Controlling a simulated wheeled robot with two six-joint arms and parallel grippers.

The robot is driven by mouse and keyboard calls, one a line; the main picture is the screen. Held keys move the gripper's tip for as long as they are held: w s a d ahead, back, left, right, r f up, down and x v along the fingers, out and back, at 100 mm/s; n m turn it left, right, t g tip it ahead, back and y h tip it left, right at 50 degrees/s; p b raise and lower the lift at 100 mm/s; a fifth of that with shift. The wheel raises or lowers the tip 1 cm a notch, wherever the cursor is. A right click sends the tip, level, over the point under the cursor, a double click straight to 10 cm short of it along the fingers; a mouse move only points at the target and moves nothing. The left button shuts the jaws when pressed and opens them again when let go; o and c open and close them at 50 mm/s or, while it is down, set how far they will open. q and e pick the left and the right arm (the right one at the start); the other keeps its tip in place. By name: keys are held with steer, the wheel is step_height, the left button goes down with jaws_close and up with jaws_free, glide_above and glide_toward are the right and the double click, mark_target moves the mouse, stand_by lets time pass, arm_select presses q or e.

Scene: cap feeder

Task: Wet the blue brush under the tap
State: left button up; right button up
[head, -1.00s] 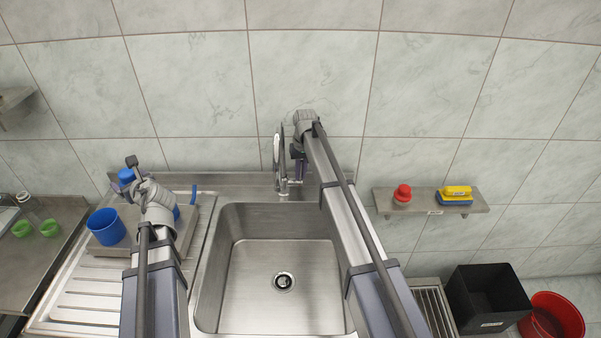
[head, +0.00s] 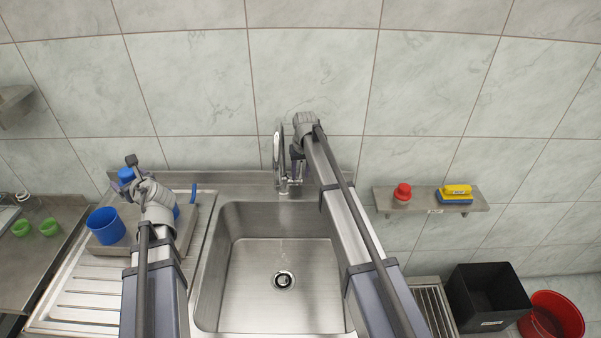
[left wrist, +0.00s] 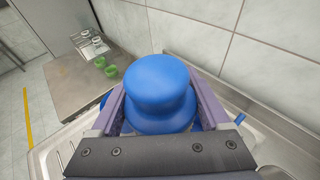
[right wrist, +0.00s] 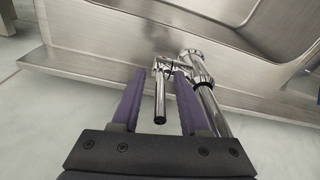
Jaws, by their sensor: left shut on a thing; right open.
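The blue brush (left wrist: 160,92), with a round knob-like top, sits between the fingers of my left gripper (left wrist: 160,108), which is shut on it. In the head view the brush (head: 126,175) shows partly behind my left gripper, over the tray left of the sink; its bristles are hidden. The chrome tap (head: 284,187) stands at the sink's back edge. My right gripper (head: 297,156) is beside the tap, open. In the right wrist view the tap's thin lever (right wrist: 160,95) lies between the fingers, with no clear grip. A faint pale streak below the spout looks like water.
The steel sink basin (head: 240,285) is empty. A blue cup (head: 105,226) stands on the tray (head: 112,249) at left. A shelf (head: 430,207) at right holds a red knobbed item (head: 402,192) and a yellow-and-blue item (head: 456,192). A black bin (head: 488,300) and red bucket (head: 553,318) are lower right.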

arm_select(q)
steer(key=shift+r, duration=0.15)
arm_select(e)
steer(key=shift+r, duration=0.15)
arm_select(q)
step_height(320, 180, up, 12)
steer(key=p, duration=1.2)
steer(key=shift+f, duration=0.2)
arm_select(e)
step_height(320, 180, up, 12)
steer(key=s, duration=0.1)
steer(key=shift+s+d+f, duration=0.2)
steer(key=shift+d, duration=0.15)
